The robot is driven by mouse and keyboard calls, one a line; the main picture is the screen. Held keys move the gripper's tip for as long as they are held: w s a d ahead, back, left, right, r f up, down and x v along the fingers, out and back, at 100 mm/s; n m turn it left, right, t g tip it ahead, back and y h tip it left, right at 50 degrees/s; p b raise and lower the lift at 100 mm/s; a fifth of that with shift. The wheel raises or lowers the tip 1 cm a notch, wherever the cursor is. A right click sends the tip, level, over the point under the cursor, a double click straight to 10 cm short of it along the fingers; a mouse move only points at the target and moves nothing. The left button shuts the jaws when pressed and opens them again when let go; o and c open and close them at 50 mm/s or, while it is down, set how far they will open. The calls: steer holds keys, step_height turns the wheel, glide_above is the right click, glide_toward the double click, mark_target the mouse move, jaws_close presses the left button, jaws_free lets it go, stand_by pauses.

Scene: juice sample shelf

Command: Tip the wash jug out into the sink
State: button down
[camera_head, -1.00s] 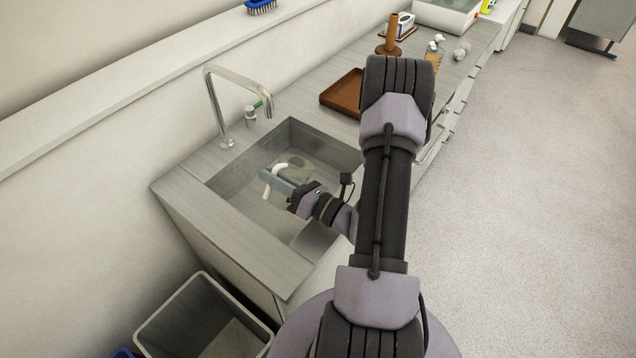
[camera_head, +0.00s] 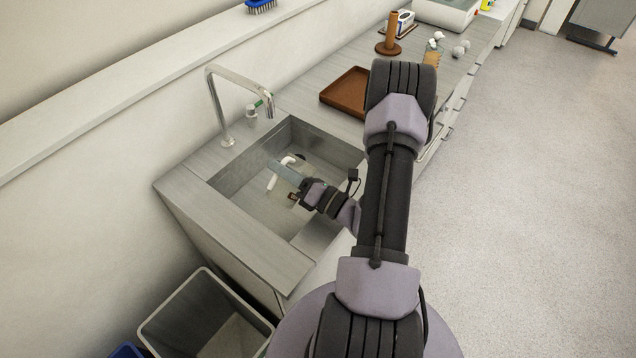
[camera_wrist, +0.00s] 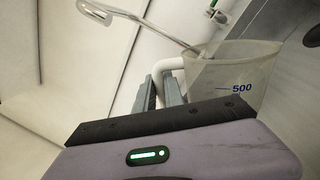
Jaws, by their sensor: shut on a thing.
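The wash jug is a clear, see-through jug with a white handle and a "500" mark. In the wrist view the jug (camera_wrist: 232,72) is at the right of my fingers. My gripper (camera_wrist: 160,92) is shut on its handle. The tap looks slanted against the jug there, so the jug appears tipped well over. In the head view the white handle (camera_head: 271,183) shows at my gripper (camera_head: 286,173), over the steel sink (camera_head: 238,178). The clear body is hard to make out there. Whether liquid is in it or running out, I cannot tell.
The steel tap (camera_head: 215,105) arches at the sink's back left; it also shows in the wrist view (camera_wrist: 140,22). A brown tray (camera_head: 345,92) and a wooden stand (camera_head: 391,40) are on the counter beyond. A grey bin (camera_head: 165,325) stands below at front left.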

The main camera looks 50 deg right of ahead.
mark_target(291, 159)
steer(key=shift+d+m+p, duration=0.4)
steer(key=shift+d+m, duration=0.35)
steer(key=shift+m, duration=0.35)
steer(key=shift+d+r+m+h+p, duration=0.5)
steer(key=shift+d+r+m+p, duration=0.15)
steer(key=shift+d+m+p, duration=0.25)
stand_by(0.8)
steer(key=shift+w+d+f+m+t+p, duration=0.15)
steer(key=shift+d+m+p, duration=0.1)
steer(key=shift+d+m, duration=0.45)
steer(key=shift+s+d+f+m+t+p, duration=0.1)
steer(key=shift+d+m+t+p, duration=0.1)
steer(key=shift+d+m, duration=0.5)
stand_by(0.5)
steer(key=shift+w+d+f+m+h, duration=0.1)
steer(key=shift+d+f+m+h, duration=0.1)
steer(key=shift+d+m+h, duration=0.4)
